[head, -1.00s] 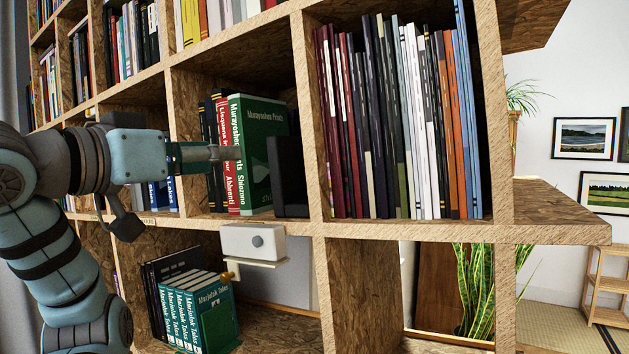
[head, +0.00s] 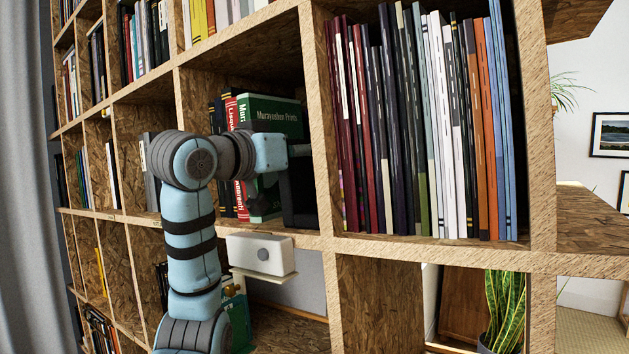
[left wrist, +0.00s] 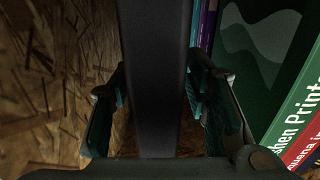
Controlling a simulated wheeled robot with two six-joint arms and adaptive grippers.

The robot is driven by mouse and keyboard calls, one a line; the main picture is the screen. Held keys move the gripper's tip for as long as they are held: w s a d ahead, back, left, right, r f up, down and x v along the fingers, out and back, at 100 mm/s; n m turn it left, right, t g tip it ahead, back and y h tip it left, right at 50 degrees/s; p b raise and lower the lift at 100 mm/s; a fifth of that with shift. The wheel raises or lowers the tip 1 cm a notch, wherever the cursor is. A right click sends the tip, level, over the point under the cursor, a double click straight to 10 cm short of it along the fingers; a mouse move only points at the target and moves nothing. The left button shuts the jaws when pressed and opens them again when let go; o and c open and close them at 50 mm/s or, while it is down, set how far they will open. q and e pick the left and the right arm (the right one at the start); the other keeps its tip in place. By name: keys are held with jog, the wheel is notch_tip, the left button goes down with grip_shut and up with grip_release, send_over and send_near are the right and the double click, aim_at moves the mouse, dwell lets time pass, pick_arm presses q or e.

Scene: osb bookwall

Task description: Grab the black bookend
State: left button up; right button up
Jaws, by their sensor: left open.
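The black bookend (head: 298,195) stands upright in the middle compartment, between the green book (head: 272,115) and the wooden partition on its right. In the left wrist view the bookend (left wrist: 158,80) runs as a dark upright slab between my two fingers. My left gripper (left wrist: 155,105) is open, with one finger on each side of the bookend; a narrow gap shows on the left, and contact on the right is hard to tell. In the head view my left gripper (head: 300,151) is at the bookend's upper part, its fingertips mostly hidden. My right gripper is not in view.
A red book (head: 232,115) and other books stand left of the green one. Tall thin books (head: 420,130) fill the compartment to the right. The wooden partition (head: 322,120) is close beside the bookend.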

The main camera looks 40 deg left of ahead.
pick_arm(q)
jog(key=shift+w+d, duration=0.1)
jog(key=shift+w, duration=0.1)
jog(key=shift+s+r, duration=0.1)
jog(key=shift+s, duration=0.2)
jog(key=shift+c, duration=1)
jog(key=shift+s, duration=0.15)
jog(key=shift+c, duration=1.4)
grip_shut()
jog(key=shift+r, duration=0.2)
